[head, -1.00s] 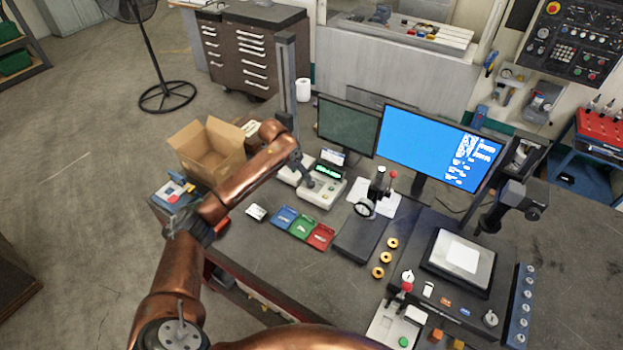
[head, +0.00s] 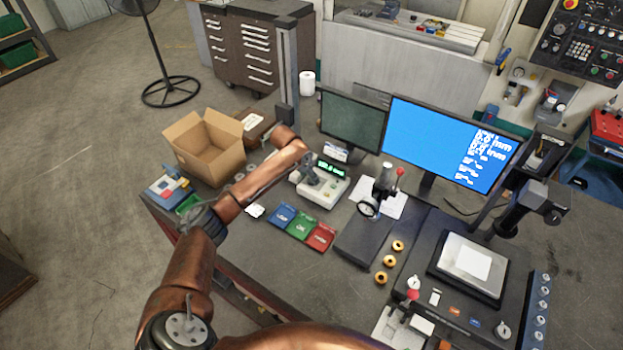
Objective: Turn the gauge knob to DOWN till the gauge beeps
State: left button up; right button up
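A pale console (head: 325,193) with a lit green readout (head: 331,168) stands on the bench in front of the small dark monitor. My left gripper (head: 313,180) reaches down over the left part of this console. Its fingers are dark and small, so I cannot tell whether they are open or shut, or touching a control. To its right, a black gauge stand with a round dial (head: 368,207) and a red-tipped lever stands by a dark plate. I cannot read any knob marking or DOWN label. My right gripper is not in view.
Blue, green and red trays (head: 284,214) lie in front of the console. An open cardboard box (head: 204,147) is at the back left. Several brass rings (head: 389,261) and a dark unit with a pale pad (head: 468,263) are at right. A large blue screen (head: 435,140) stands behind.

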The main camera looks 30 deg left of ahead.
pick_arm(q)
jog(key=shift+x, duration=1.5)
jog(key=shift+c, duration=0.3)
jog(key=shift+d+r, duration=0.1)
jog(key=c, duration=1.1)
